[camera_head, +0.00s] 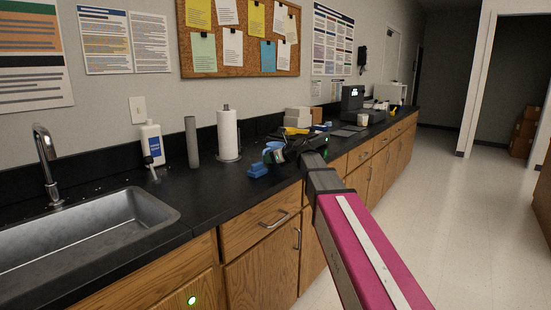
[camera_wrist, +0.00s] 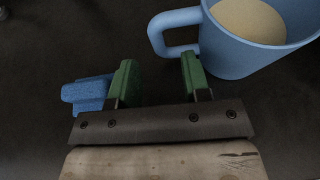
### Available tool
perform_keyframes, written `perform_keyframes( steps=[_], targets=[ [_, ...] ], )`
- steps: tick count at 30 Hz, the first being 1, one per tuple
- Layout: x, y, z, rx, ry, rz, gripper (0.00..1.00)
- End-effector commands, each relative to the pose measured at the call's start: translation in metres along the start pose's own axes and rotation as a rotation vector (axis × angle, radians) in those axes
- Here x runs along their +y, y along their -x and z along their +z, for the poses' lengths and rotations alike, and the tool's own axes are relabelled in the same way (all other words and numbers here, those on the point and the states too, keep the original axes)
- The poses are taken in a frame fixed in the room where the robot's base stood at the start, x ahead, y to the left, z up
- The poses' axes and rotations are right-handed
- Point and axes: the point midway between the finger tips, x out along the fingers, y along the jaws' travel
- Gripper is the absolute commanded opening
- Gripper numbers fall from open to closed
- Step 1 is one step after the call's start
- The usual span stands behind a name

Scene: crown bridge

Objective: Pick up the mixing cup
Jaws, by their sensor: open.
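A light-blue mixing cup (camera_wrist: 235,45) stands on the dark counter at the upper right of the wrist view, with beige contents inside. Its handle (camera_wrist: 157,35) points left and lies just beyond my fingertips. My gripper (camera_wrist: 159,66) is open and empty, with two green fingertips spread apart. The right fingertip is close to the cup's side below the handle; I cannot tell whether they touch. In the head view the blue cup (camera_head: 273,147) shows small beside my gripper, partly hidden by it.
A blue block (camera_wrist: 88,93) lies left of my left fingertip; it also shows in the head view (camera_head: 258,170). A paper towel roll (camera_head: 228,134), a grey cylinder (camera_head: 192,142) and a white bottle (camera_head: 152,143) stand left, beside the sink (camera_head: 85,222). Boxes and devices stand farther right.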

Motion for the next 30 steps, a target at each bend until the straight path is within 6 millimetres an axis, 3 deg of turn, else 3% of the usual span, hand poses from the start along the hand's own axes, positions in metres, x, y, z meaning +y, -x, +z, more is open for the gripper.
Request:
perform_keyframes(
  steps=[10, 18, 22, 30],
  targets=[
    [-0.001, -0.045, 0.004, 0.001, 0.000, 0.001, 0.43],
    [0.001, -0.048, 0.004, 0.000, 0.000, 0.000, 0.43],
    [0.000, -0.048, 0.004, 0.000, 0.000, 0.000, 0.01],
    [0.000, -0.048, 0.004, -0.001, 0.001, -0.001, 0.00]
  ],
)
